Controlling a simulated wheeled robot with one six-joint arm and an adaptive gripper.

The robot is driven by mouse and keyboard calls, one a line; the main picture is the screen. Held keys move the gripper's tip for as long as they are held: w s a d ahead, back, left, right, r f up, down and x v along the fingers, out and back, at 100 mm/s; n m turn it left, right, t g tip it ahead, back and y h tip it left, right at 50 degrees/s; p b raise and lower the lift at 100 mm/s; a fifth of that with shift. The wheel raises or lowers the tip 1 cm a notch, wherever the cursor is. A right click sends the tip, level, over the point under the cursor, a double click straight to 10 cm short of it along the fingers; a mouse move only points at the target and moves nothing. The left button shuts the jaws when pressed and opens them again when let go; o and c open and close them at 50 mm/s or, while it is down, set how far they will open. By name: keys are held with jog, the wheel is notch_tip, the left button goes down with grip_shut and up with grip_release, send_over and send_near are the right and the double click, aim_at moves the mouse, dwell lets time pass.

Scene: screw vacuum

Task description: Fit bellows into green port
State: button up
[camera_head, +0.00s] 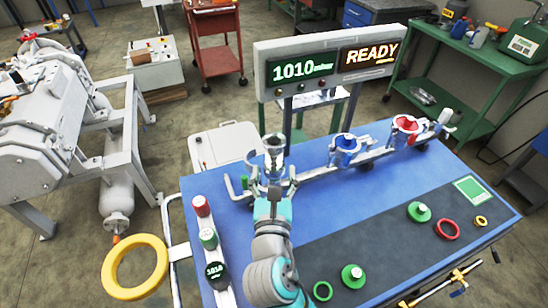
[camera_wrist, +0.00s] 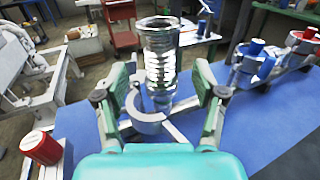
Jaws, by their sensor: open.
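The bellows (camera_wrist: 158,60) is a shiny ribbed metal tube with a flange at its top, standing upright in the wrist view. In the head view it is the silvery piece (camera_head: 274,150) at the left end of the rail. A grey open clamp ring (camera_wrist: 147,118) sits low beside its base; I cannot tell whether they touch. My gripper (camera_head: 275,182) is open, with one finger on each side of the bellows and gaps visible in the wrist view (camera_wrist: 163,92). A small green part (camera_head: 245,182) shows left of the gripper; I cannot make out a green port clearly.
A blue fitting (camera_head: 346,141) and a red fitting (camera_head: 406,123) stand along the rail to the right. Green caps (camera_head: 418,212) (camera_head: 353,276) and a red ring (camera_head: 447,229) lie on the dark mat. A display reading READY (camera_head: 330,65) stands behind. The blue tabletop (camera_head: 420,170) has free room.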

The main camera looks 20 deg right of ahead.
jog(key=shift+v, duration=2)
